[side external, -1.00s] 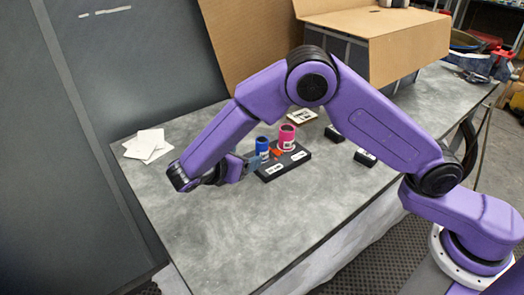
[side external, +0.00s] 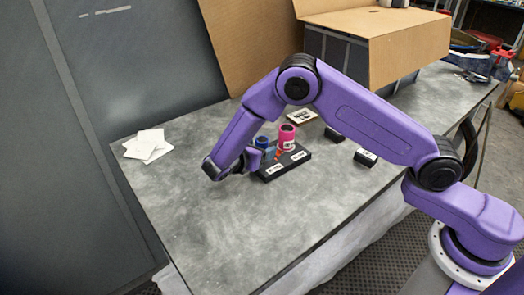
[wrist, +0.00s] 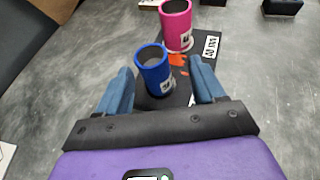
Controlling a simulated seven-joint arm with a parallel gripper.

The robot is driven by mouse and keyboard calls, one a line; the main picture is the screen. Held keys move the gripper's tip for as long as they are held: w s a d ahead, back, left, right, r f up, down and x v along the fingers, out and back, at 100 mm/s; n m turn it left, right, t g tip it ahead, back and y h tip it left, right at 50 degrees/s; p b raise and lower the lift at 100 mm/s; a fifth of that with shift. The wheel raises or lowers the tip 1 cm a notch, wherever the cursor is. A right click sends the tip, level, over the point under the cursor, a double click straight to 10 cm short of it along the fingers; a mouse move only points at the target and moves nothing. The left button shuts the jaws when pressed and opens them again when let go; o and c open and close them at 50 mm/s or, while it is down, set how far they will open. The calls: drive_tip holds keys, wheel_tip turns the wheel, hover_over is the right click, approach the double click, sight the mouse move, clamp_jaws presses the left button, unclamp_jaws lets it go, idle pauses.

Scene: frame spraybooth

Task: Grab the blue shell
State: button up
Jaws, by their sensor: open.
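The blue shell (wrist: 153,72) is an open-topped cylinder with a white label, standing upright on a black base (wrist: 207,45). In the wrist view it lies between and just beyond the two blue fingers of my gripper (wrist: 160,82). My gripper is open, with space on both sides of the shell. In the side view the blue shell (side external: 262,142) is partly hidden by my gripper (side external: 252,158), which is low at the left end of the base (side external: 290,161).
A pink shell (wrist: 176,25) stands on the base behind the blue one, with an orange piece (wrist: 177,60) between them. Small black blocks (side external: 365,157) lie to the right. White sheets (side external: 148,145) and a cardboard box (side external: 385,40) lie farther off. The front table is clear.

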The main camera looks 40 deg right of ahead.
drive_tip(key=shift+w+x, duration=0.15)
drive_tip(key=shift+x, duration=1.25)
drive_tip(key=shift+w+x, duration=0.15)
drive_tip(key=shift+x, duration=1.25)
drive_tip(key=shift+a+r, duration=0.1)
drive_tip(key=shift+r, duration=0.1)
drive_tip(key=c, duration=1.1)
